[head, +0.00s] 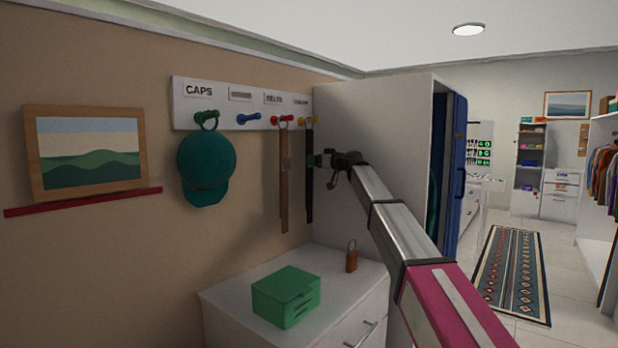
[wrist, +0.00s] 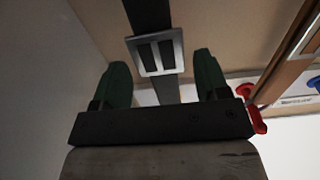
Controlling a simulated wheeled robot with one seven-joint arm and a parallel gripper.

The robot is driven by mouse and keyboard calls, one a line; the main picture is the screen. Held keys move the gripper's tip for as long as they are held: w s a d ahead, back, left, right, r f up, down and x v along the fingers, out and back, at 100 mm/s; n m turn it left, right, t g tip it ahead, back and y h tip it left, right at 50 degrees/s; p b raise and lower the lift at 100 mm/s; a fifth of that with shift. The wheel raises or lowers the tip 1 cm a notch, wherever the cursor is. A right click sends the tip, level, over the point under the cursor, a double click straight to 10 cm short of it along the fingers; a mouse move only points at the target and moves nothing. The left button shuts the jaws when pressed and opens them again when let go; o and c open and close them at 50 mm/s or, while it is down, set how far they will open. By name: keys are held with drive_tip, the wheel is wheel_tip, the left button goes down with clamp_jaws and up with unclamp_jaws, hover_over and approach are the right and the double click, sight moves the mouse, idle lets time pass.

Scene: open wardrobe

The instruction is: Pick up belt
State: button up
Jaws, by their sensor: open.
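A black belt (head: 309,205) hangs straight down from the yellow hook at the right end of the wall rack. A brown belt (head: 285,195) hangs to its left from a red hook. My gripper (head: 318,160) is at the upper part of the black belt. In the wrist view my gripper (wrist: 172,85) has its two green fingers apart, with the black belt's strap and silver square buckle (wrist: 158,53) showing between them. The strap does not appear clamped; whether a finger touches it I cannot tell. The brown belt (wrist: 300,45) shows at the right.
The white rack (head: 225,112) also holds a teal cap (head: 206,165) and a bare blue hook (head: 250,118). A wardrobe side panel (head: 375,120) stands close right of the black belt. Below are a white drawer unit (head: 235,305), green box (head: 287,295) and padlock (head: 351,257).

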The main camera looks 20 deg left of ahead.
drive_tip(key=x, duration=0.5)
drive_tip(key=shift+w+a, duration=0.15)
drive_tip(key=shift+a, duration=0.05)
clamp_jaws()
